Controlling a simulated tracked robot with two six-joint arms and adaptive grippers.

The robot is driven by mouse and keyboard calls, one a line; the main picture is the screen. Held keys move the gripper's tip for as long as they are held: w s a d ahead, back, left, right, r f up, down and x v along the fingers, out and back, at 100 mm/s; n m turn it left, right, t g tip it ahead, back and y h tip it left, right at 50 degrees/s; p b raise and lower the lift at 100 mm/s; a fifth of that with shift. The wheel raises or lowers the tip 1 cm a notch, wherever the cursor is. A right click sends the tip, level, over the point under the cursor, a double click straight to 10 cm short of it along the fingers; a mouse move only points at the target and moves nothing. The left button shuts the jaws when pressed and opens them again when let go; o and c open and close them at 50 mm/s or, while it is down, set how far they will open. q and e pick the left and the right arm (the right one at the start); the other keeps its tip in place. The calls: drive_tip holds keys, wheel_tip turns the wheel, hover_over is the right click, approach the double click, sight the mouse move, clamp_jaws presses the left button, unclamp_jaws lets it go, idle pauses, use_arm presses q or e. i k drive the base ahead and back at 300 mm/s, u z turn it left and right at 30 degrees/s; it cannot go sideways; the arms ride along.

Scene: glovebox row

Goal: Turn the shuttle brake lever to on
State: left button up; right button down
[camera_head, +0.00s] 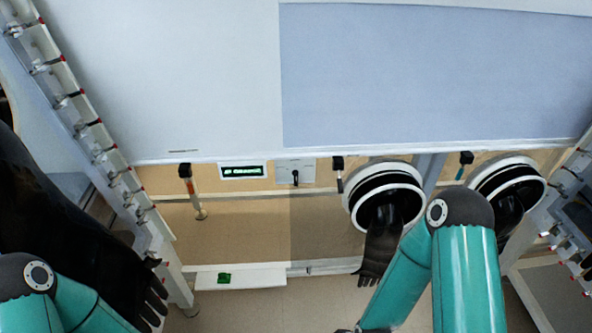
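A small black lever (295,179) sits on a light grey plate (283,172) on the tan front panel, just below the edge of the large sloping pane. Its handle appears about vertical; markings on the plate are too small to read, and I cannot tell whether this is the shuttle brake lever. My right arm comes in at the lower right and bends down to the bottom edge, where only a dark bit of the wrist or gripper shows. My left arm is at the lower left, its gripper out of frame. Neither gripper is visibly near the lever.
A green display (242,171) sits left of the plate. A white-rimmed glove port (354,211) with a hanging black glove (378,255) is to its right, with another port (538,185) beyond. A white shelf (255,278) holds a green item (224,278). A large black glove hangs left.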

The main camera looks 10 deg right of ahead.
sight(339, 180)
drive_tip(key=k, duration=1.2)
drive_tip(key=z, duration=0.75)
drive_tip(key=i, duration=1.7)
drive_tip(key=u, duration=0.1)
